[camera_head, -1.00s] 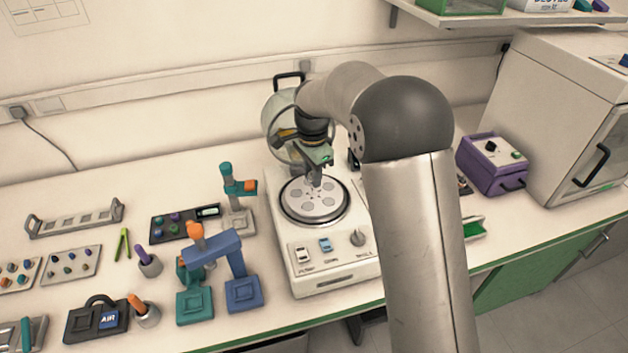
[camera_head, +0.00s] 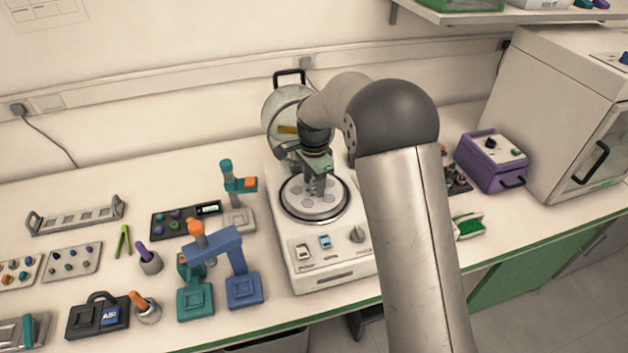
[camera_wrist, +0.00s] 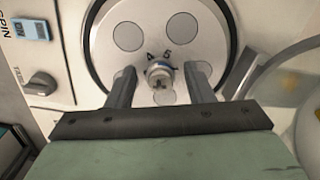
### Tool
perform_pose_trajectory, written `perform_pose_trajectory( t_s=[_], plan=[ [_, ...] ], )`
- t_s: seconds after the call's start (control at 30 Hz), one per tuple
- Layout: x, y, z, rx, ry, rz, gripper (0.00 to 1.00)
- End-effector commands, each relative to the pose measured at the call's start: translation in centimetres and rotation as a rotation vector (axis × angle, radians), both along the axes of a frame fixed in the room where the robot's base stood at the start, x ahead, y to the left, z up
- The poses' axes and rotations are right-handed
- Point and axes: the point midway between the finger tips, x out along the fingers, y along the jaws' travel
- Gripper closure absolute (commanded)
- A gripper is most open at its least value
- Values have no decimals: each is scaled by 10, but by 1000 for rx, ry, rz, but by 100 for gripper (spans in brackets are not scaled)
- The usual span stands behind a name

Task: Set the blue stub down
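The blue stub (camera_wrist: 160,73) shows in the wrist view as a small round metallic piece with a little blue at its edge. It appears to be at the plate, beside the printed marks 4 and 5. The round plate (camera_wrist: 128,37) has several grey discs or recesses and sits on the white spin machine. My gripper (camera_wrist: 161,82) is open, with one finger on each side of the stub and a visible gap to each. In the head view, my gripper (camera_head: 318,190) is low over the plate (camera_head: 297,208) and hides the stub.
The machine's raised clear lid (camera_head: 283,110) stands behind the plate. Its front panel (camera_head: 330,262) has switches and a knob. Blue and teal stands (camera_head: 243,290) are close on the left. A purple box (camera_head: 490,165) and a green tray (camera_head: 469,227) are on the right.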

Motion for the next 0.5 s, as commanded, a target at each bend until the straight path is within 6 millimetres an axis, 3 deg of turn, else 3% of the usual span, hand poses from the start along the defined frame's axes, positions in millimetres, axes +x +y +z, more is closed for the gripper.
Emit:
perform_pose_trajectory(
  t_s=[0.27,0.5],
  plan=[
    [1,0,10,1,-3,0,52],
    [1,1,56,2,-6,1,52]
  ],
)
